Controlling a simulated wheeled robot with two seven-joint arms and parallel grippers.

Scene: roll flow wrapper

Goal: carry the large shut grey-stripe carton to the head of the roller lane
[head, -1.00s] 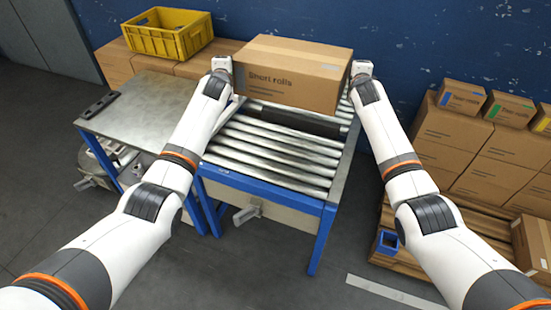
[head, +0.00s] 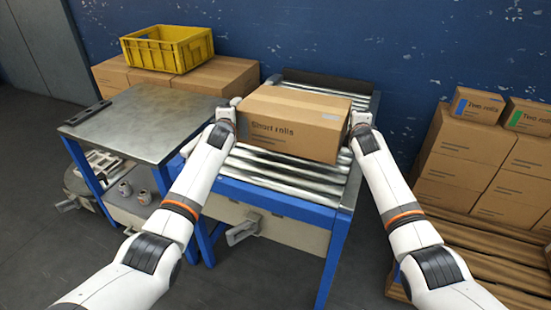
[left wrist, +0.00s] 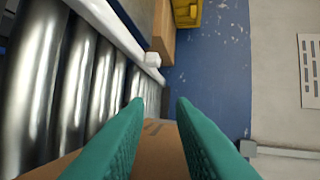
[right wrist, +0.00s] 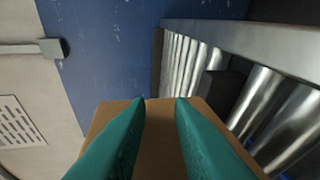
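The right wrist view shows fingers (right wrist: 160,103) also apart against the carton's side.
A grey-topped table (head: 150,122) with a dark bar (head: 87,113) adjoins the lane at left. A yellow crate (head: 167,47) sits on cartons behind it. A dark plate (head: 318,80) stands at the lane's far end. Stacked cartons (head: 462,150) on a pallet stand at right.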

